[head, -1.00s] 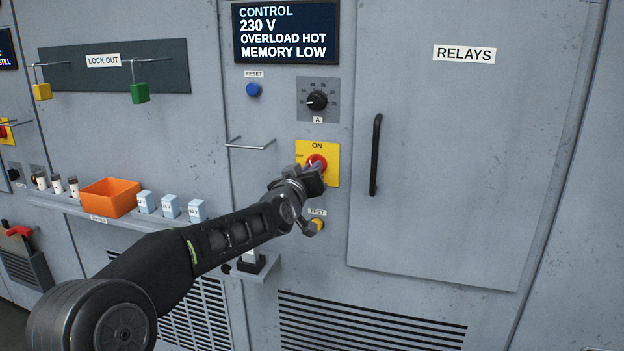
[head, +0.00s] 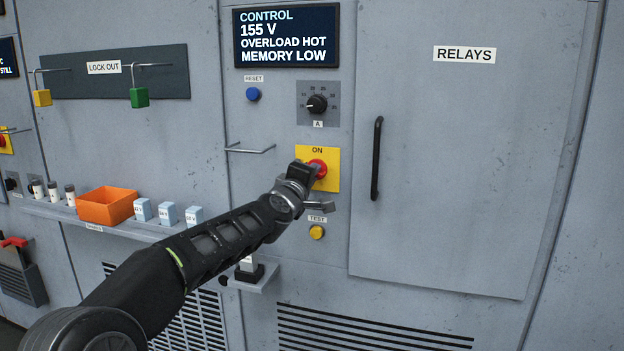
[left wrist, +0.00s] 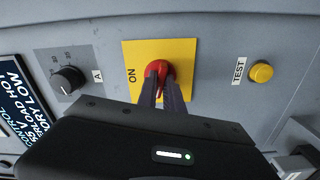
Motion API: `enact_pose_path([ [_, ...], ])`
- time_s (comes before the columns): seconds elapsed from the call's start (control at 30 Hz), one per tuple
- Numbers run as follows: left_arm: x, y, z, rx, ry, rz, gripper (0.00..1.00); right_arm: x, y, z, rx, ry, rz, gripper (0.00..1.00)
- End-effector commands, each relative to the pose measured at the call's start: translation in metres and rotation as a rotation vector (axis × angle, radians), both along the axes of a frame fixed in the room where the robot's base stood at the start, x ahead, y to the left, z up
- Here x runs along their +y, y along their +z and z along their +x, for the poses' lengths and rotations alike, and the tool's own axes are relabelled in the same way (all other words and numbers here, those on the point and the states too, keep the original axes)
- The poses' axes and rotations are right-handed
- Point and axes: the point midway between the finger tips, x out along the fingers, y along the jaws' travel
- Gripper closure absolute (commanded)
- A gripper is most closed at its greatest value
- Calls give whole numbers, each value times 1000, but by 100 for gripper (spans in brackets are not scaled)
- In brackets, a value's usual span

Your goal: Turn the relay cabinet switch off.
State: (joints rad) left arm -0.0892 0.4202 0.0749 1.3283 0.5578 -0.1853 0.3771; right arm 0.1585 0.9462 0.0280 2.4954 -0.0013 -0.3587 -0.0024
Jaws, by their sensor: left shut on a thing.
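The relay cabinet switch is a red rotary handle (head: 320,165) on a yellow plate (head: 332,180) marked ON at the top. My left gripper (head: 313,171) is at the switch, coming from the lower left, and covers part of the handle and the plate's left side. In the left wrist view, its two dark fingers (left wrist: 162,92) are closed on the red handle (left wrist: 158,69). The handle's exact angle is hard to tell behind the fingers. The display (head: 286,36) reads CONTROL, 155 V, OVERLOAD HOT, MEMORY LOW. My right gripper is out of view.
A black dial (head: 317,104) and a blue RESET button (head: 253,94) are above the switch. A yellow TEST button (head: 317,232) is below. The RELAYS door has a black handle (head: 376,158) to the right. A wire bracket (head: 250,149) sticks out left of the switch.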

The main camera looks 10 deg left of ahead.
Motion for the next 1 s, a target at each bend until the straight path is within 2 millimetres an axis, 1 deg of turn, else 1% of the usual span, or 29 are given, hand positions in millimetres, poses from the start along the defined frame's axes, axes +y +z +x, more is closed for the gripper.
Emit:
enact_pose_path([
  [0.2, 0, -2, 0, 11, -1, -158, 100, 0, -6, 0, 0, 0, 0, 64],
  [0.4, 0, -2, 0, 18, 0, -244, 100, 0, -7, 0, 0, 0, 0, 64],
  [0.6, 0, -2, 0, 20, 0, -279, 100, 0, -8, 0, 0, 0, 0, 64],
  [0.97, 0, -2, 0, 20, 0, -283, 100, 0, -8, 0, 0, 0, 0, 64],
  [1.0, 0, -2, 0, 20, 0, -283, 86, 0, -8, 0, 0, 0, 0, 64],
])
